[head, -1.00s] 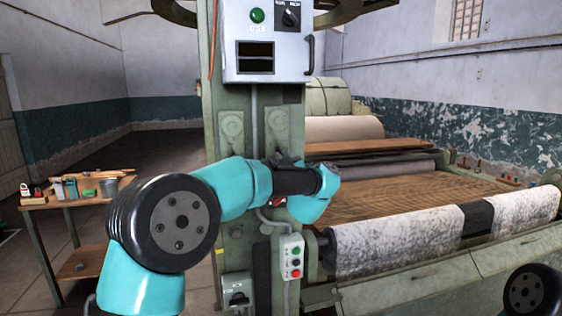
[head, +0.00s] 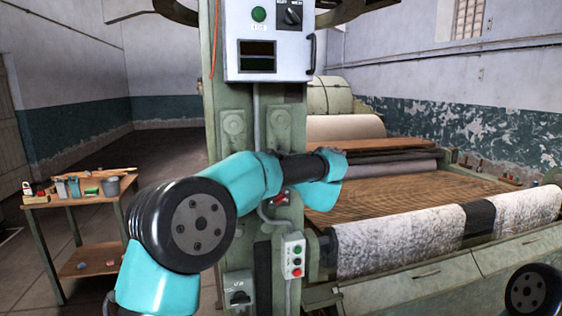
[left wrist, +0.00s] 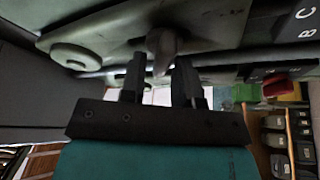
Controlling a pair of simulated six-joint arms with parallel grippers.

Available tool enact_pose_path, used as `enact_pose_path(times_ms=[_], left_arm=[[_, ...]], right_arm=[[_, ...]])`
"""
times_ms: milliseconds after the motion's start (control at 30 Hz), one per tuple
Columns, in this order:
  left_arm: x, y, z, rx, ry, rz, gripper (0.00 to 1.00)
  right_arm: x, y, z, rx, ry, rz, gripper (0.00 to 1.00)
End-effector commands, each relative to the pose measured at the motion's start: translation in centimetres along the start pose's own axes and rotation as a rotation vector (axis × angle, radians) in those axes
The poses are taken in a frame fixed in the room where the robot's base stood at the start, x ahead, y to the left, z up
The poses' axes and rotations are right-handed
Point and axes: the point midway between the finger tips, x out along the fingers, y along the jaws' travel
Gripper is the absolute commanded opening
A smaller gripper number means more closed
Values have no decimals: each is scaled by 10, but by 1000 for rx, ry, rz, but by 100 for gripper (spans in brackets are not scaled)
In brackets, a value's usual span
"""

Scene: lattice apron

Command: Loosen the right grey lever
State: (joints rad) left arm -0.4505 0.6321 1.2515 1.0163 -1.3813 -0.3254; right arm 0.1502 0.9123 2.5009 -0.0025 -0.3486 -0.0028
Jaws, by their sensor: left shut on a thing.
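A grey lever (left wrist: 163,45) points down from the machine face in the left wrist view. My left gripper (left wrist: 160,75) has its two dark fingers on either side of the lever's tapered end, shut on it. In the head view my left arm crosses in front of the green column, and its wrist hides the gripper and the lever. My right gripper is out of view.
A control box (head: 268,40) hangs above the arm. A small button box (head: 293,256) and a red handle (head: 279,198) sit just below it. The wide machine bed (head: 410,195) lies to the right. A wooden table (head: 85,198) with containers stands at the left.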

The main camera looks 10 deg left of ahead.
Motion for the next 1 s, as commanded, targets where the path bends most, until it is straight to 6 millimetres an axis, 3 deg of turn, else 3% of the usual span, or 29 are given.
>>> enact_pose_path(times_ms=[333,367,467,767,1000], left_arm=[[3,2,-2,-7,3,3,6],[3,2,-2,-7,3,3,30],[3,2,-2,-6,3,3,39],[0,1,-1,-4,1,1,39],[-23,1,0,-5,-1,1,39]], right_arm=[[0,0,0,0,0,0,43],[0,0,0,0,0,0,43],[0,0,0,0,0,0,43],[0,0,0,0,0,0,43],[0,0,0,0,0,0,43]])
